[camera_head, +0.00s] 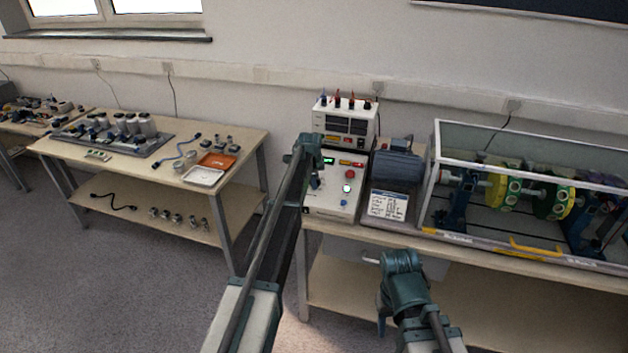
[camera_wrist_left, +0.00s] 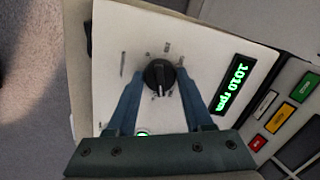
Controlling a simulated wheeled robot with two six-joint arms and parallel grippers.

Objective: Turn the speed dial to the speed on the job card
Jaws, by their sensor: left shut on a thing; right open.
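The speed dial (camera_wrist_left: 158,76) is a round black knob with a white pointer line on a white panel. My left gripper (camera_wrist_left: 160,80) is shut on it, one blue finger on each side. A display (camera_wrist_left: 234,88) beside it reads 1010 rpm in green. In the head view my left gripper (camera_head: 314,180) is at the left part of the control box (camera_head: 325,211), and the dial is hidden there. The job card (camera_head: 388,205) lies right of the box; its text is too small to read. My right gripper (camera_head: 390,275) is open and empty in front of the bench.
A power supply (camera_head: 346,125) stands behind the control box. A motor (camera_head: 396,168) and a clear-guarded shaft rig (camera_head: 530,195) are to the right. The box has a red button (camera_head: 350,174). A second table (camera_head: 255,140) with parts stands left, with open floor between.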

